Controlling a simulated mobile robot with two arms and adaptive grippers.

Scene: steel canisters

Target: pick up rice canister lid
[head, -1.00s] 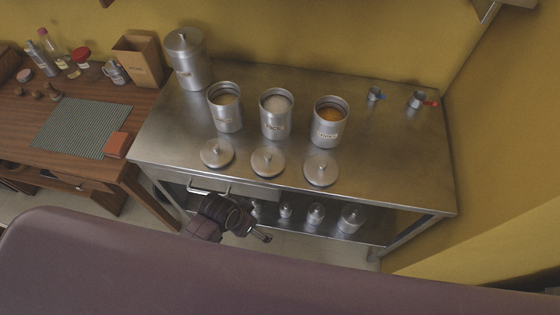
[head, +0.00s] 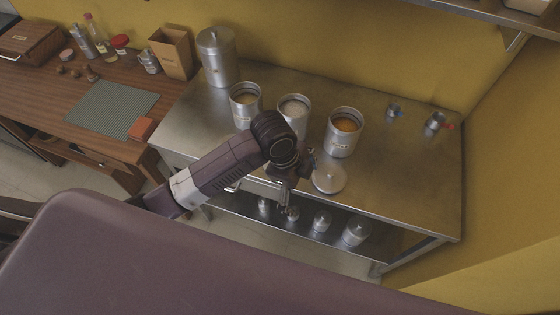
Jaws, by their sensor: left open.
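Three open steel canisters stand in a row on the steel table. The middle canister (head: 293,107) holds white contents, probably the rice; its label is hidden by my arm. The left canister (head: 245,101) holds pale contents and the right one (head: 344,133) orange contents. A round steel lid with a knob (head: 329,178) lies in front of the right canister. The lids in front of the middle and left canisters are hidden behind my left arm. My left gripper (head: 288,203) is open, pointing down at the table's front edge, left of the visible lid. My right gripper is not in view.
A tall closed canister (head: 216,57) stands at the table's back left. Two small measuring cups (head: 434,123) lie at the right. Small lidded jars (head: 355,233) stand on the lower shelf. A wooden counter (head: 60,91) adjoins at left.

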